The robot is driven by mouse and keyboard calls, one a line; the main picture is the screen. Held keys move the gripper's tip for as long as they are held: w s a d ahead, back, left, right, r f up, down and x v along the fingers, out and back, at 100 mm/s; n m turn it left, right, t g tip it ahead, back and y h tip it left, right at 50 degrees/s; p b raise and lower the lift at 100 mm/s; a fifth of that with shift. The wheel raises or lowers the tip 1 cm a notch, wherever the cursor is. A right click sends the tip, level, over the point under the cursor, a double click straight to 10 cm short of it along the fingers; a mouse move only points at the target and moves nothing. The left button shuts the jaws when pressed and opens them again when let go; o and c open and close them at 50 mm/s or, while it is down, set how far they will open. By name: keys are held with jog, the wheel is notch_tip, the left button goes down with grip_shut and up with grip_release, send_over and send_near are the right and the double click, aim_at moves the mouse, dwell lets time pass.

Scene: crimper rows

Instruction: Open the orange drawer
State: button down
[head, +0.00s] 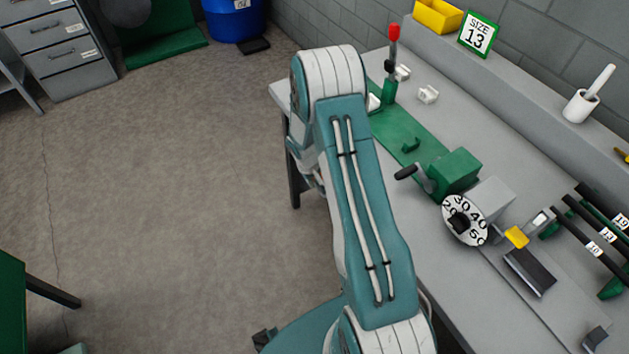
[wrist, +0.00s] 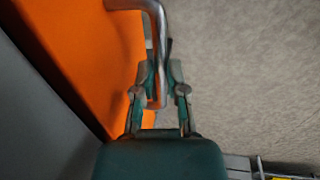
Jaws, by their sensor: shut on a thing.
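The orange drawer (wrist: 88,62) fills the left of the wrist view as a tilted orange front. A grey metal bar handle (wrist: 140,6) stands off its face and bends down between my fingers. My gripper (wrist: 160,75) is shut on this handle, with one finger on each side. The fingers partly cover the handle's lower end. The drawer is not visible in the head view, where my teal arm reaches down past the workbench edge and hides what is behind it.
A grey workbench (head: 548,150) runs along the right with a green crimping tool (head: 455,172), a numbered dial (head: 465,220) and several black-handled tools. A grey cabinet (head: 62,50) and a blue bin (head: 235,22) stand at the back. The floor (head: 170,200) on the left is mostly clear.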

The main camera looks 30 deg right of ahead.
jog(key=shift+a, duration=0.1)
jog(key=s+a, duration=0.1)
jog(key=a, duration=2.5)
jog(key=shift+f, duration=0.15)
jog(key=c, duration=0.7)
grip_release()
jog(key=shift+r, duration=0.2)
jog(key=r, duration=0.3)
jog(key=a+r, duration=0.1)
jog(key=r, duration=0.3)
jog(key=a+r, duration=0.1)
jog(key=r, duration=0.3)
jog(key=shift+a+r, duration=0.1)
jog(key=shift+r, duration=0.1)
